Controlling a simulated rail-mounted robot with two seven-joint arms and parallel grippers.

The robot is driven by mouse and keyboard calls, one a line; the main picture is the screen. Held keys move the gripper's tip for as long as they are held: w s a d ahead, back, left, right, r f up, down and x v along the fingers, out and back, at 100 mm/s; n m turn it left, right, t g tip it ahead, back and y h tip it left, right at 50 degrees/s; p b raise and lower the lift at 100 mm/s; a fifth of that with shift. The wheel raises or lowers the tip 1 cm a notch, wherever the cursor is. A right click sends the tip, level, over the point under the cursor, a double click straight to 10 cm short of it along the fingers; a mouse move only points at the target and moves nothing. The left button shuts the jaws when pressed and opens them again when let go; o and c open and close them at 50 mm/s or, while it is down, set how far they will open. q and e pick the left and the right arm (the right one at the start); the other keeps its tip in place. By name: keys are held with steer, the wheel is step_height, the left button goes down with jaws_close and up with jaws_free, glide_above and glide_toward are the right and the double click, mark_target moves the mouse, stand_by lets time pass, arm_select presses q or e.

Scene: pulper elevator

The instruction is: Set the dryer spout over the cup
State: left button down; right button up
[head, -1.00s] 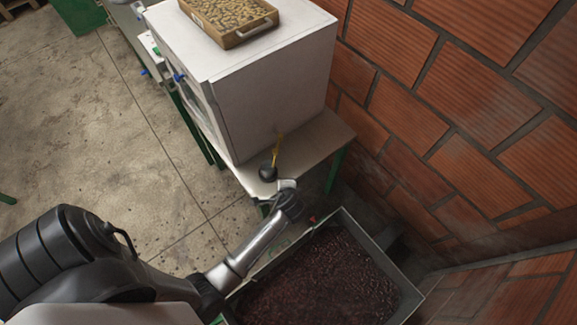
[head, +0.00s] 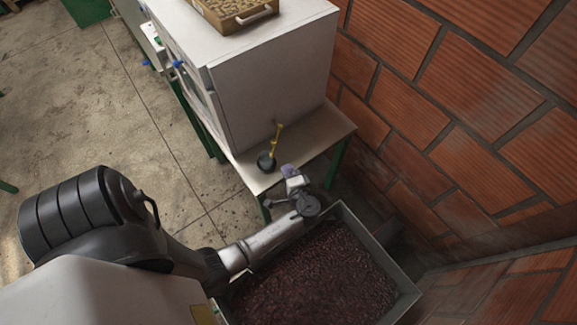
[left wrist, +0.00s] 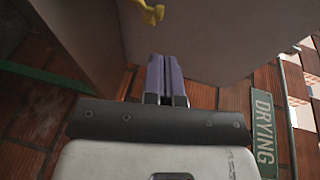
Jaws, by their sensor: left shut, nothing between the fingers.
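The dryer (head: 270,90) is a big white box on a pale bench. Its thin yellow spout (head: 277,135) comes off the near side and slants down to the small black cup (head: 266,162) on the bench top. I cannot tell whether the spout's end is exactly over the cup's mouth. My left gripper (head: 289,170) is just right of the cup, apart from the spout, its purple fingers shut and empty. In the left wrist view the shut fingers (left wrist: 166,78) point at the dryer's side, with the yellow spout (left wrist: 150,12) beyond, at the top edge. My right gripper is out of view.
The bench (head: 318,135) has free room right of the cup. A bin of dark red beans (head: 405,297) stands under my left forearm. A brick wall (head: 440,130) closes the right side. A wooden tray (head: 232,22) sits on the dryer. A DRYING sign (left wrist: 264,130) hangs on the wall.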

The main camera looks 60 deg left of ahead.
arm_select(q)
glide_toward(273, 143)
steer(key=x, duration=0.5)
steer(key=shift+w+a+f, duration=0.1)
steer(key=shift+w+a, duration=0.05)
steer(key=shift+w, duration=0.15)
steer(key=shift+x, duration=0.85)
steer(key=shift+a+f, duration=0.1)
steer(key=shift+s+a+m+t+p, duration=0.3)
steer(key=shift+s+m+t+p, duration=0.1)
steer(key=shift+t, duration=0.1)
steer(key=shift+s+a+m+t+h, duration=0.3)
steer(key=shift+s+a+t, duration=0.1)
steer(key=shift+s+a, duration=0.2)
